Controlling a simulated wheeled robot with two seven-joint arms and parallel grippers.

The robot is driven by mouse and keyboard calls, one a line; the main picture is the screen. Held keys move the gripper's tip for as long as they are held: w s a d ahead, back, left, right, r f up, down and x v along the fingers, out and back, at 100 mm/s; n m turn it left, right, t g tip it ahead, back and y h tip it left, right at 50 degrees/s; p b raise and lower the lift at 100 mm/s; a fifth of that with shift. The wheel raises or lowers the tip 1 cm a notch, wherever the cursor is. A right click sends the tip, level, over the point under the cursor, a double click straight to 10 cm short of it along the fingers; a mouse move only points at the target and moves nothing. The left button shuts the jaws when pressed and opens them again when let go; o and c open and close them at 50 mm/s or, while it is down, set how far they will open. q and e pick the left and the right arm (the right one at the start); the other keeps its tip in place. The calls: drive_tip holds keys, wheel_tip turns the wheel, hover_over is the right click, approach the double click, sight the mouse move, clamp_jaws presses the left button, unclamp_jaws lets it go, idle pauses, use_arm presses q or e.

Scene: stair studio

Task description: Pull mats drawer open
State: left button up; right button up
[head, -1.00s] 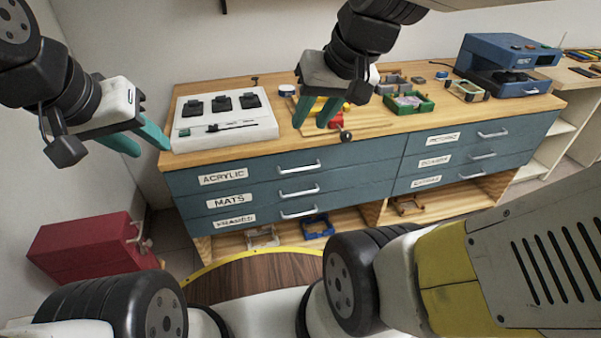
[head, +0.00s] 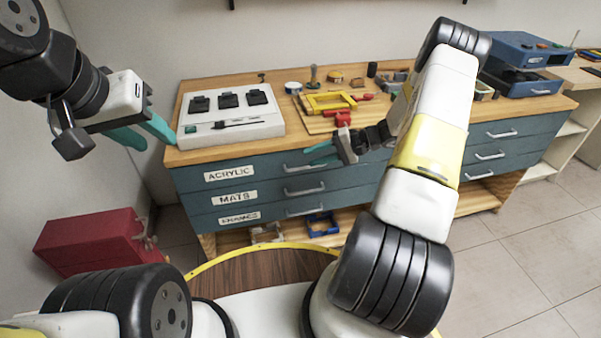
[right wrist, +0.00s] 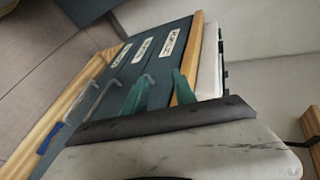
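The MATS drawer (head: 260,198) is the middle blue drawer of the left stack, with a white label and a silver bar handle (head: 304,191). It looks closed, flush with its neighbours. Its label also shows in the right wrist view (right wrist: 141,50). My right gripper (head: 320,154) is in front of the cabinet, near the handle of the ACRYLIC drawer (head: 270,166) and above the MATS handle. Its two teal fingers are apart in the right wrist view (right wrist: 160,92), with nothing gripped. My left gripper (head: 145,133) is open and empty by the worktop's left end.
The ENAMELS-like label marks the drawer below (head: 265,217). A white panel (head: 270,128) and a wooden board with yellow and red parts (head: 318,124) lie on the worktop. A red box (head: 90,243) stands on the floor at left. Blue and pale trays sit on the lower shelf.

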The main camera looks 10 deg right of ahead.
drive_tip(key=d+f+m+t, duration=0.3)
drive_tip(key=f+t, duration=0.1)
drive_tip(key=f, duration=0.6)
drive_tip(key=d+f+m+t, duration=0.2)
drive_tip(key=f+m+t, duration=0.1)
drive_tip(key=f, duration=0.7)
drive_tip(key=x, duration=0.7)
drive_tip(key=shift+f, duration=0.35)
drive_tip(key=shift+c, duration=0.2)
clamp_jaws()
